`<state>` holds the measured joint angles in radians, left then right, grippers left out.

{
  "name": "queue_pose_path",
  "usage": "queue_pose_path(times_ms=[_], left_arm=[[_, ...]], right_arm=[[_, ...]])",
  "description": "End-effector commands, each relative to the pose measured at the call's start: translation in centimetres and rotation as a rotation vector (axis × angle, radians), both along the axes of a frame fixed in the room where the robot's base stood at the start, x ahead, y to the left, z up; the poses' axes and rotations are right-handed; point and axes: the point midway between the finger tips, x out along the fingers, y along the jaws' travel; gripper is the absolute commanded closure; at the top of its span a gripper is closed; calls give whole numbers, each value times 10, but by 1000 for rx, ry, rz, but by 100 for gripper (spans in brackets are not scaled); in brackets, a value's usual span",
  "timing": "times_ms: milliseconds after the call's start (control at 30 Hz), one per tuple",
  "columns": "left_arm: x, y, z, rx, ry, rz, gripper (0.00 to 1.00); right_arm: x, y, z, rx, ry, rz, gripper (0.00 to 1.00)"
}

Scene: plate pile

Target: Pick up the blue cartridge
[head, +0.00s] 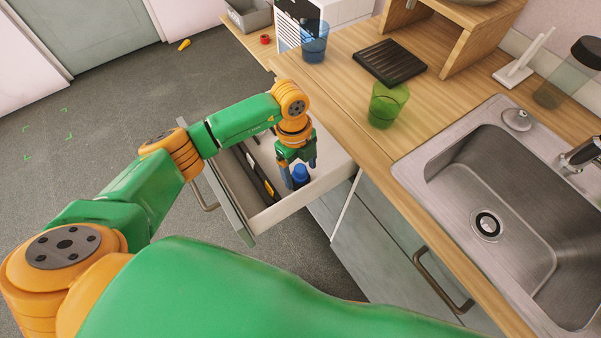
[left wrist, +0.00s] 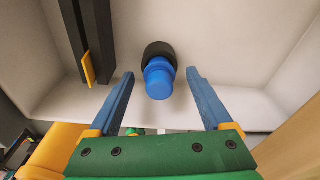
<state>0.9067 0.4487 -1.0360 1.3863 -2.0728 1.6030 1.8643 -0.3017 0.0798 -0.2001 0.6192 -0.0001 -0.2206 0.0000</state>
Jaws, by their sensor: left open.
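The blue cartridge (left wrist: 159,78) stands in the open white drawer, with a black part at its far end in the left wrist view. It also shows in the head view (head: 300,173), partly hidden by my gripper. My left gripper (left wrist: 160,82) is open, with one blue finger on each side of the cartridge and visible gaps between. In the head view my left gripper (head: 299,177) points down into the drawer (head: 296,209). My right gripper is in neither view.
Dark long items (head: 262,176) with a yellow mark lie in the drawer, left of the cartridge. The drawer walls stand close around. On the wooden counter are a green cup (head: 387,104), a blue cup (head: 314,42), a black rack (head: 390,63) and a sink (head: 500,215).

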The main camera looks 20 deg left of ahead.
Motion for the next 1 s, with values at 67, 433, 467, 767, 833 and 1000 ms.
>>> queue_pose_path(times_ms=[67, 433, 467, 767, 833, 1000], left_arm=[[0, 0, 0, 0, 0, 0, 22], [0, 0, 1, 0, 0, -1, 100], [0, 0, 1, 0, 0, -1, 100], [2, 0, 33, -2, -6, -3, 100], [1, 0, 53, -1, -7, -3, 100], [1, 0, 89, -1, -4, -1, 100]], right_arm=[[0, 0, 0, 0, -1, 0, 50], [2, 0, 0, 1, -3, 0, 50], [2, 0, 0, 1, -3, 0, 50], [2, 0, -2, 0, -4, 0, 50], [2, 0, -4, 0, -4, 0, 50], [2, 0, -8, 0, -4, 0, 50]])
